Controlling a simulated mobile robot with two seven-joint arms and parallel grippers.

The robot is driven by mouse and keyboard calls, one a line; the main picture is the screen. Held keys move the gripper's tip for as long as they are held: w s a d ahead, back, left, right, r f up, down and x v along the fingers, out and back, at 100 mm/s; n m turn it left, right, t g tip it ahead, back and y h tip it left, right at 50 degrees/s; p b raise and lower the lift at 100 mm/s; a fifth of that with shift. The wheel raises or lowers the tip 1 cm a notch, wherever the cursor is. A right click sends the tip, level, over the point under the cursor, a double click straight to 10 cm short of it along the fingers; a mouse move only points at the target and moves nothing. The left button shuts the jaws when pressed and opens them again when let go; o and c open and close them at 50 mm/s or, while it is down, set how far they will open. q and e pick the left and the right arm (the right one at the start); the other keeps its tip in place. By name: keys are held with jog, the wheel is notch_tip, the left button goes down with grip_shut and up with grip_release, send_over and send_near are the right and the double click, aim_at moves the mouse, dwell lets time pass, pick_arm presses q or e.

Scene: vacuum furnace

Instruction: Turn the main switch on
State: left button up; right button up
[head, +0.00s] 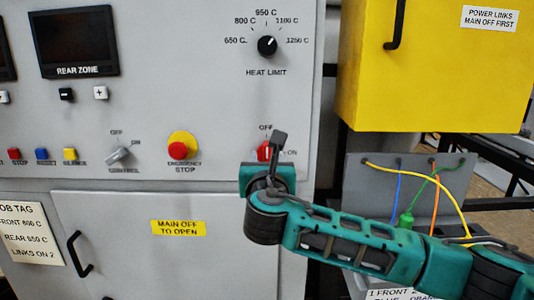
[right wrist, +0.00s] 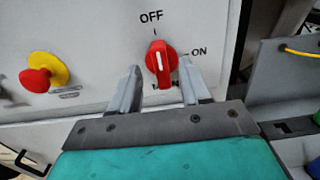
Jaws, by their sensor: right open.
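The main switch is a red rotary knob on the grey panel, with OFF above it and ON to its right. In the right wrist view the knob (right wrist: 160,60) has its grip upright, in line with the OFF mark. In the head view the red knob (head: 264,150) is partly hidden by my right gripper (head: 277,155). In the right wrist view my right gripper (right wrist: 159,68) is open, one finger on each side of the knob. I cannot tell whether either finger touches it. The label below the knob is mostly hidden. My left gripper is not in view.
A red emergency stop on a yellow base (head: 180,148) and a grey control switch (head: 118,156) sit left of the knob. A door labelled MAIN OFF TO OPEN (head: 130,262) is below. A yellow cover (head: 430,80) and a wired link panel (head: 360,190) are at right.

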aim_at(267, 153)
jog(key=shift+w, duration=2.15)
grip_shut()
